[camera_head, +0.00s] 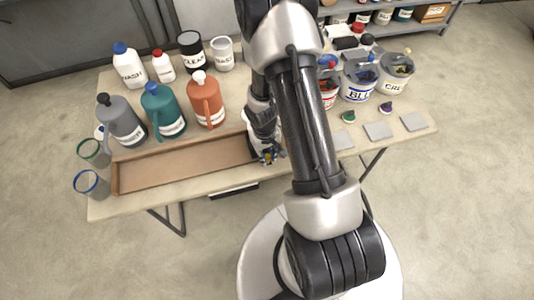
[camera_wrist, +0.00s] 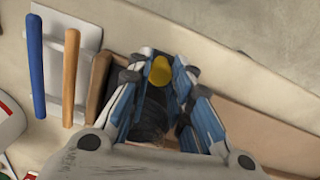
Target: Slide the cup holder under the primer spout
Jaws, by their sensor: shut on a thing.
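My gripper (camera_head: 268,156) is low at the right end of a long wooden tray (camera_head: 185,168) on the table. In the wrist view my gripper (camera_wrist: 161,75) is shut on a dark object (camera_wrist: 152,115); a yellow round part (camera_wrist: 160,68) shows between the fingertips. The fingers hide much of this held thing, and I cannot tell whether it is the cup holder. A grey jug (camera_head: 122,120), a teal jug (camera_head: 163,112) and an orange jug (camera_head: 206,103) stand behind the tray. Their labels are too small to read, so I cannot tell which is primer.
A green-rimmed cup (camera_head: 94,153) and a blue-rimmed cup (camera_head: 91,184) stand left of the tray. White bottles (camera_head: 128,68) and cans stand at the back. Paint buckets (camera_head: 358,82) stand right of my arm. The wrist view shows a blue handle (camera_wrist: 35,65) beside the tray.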

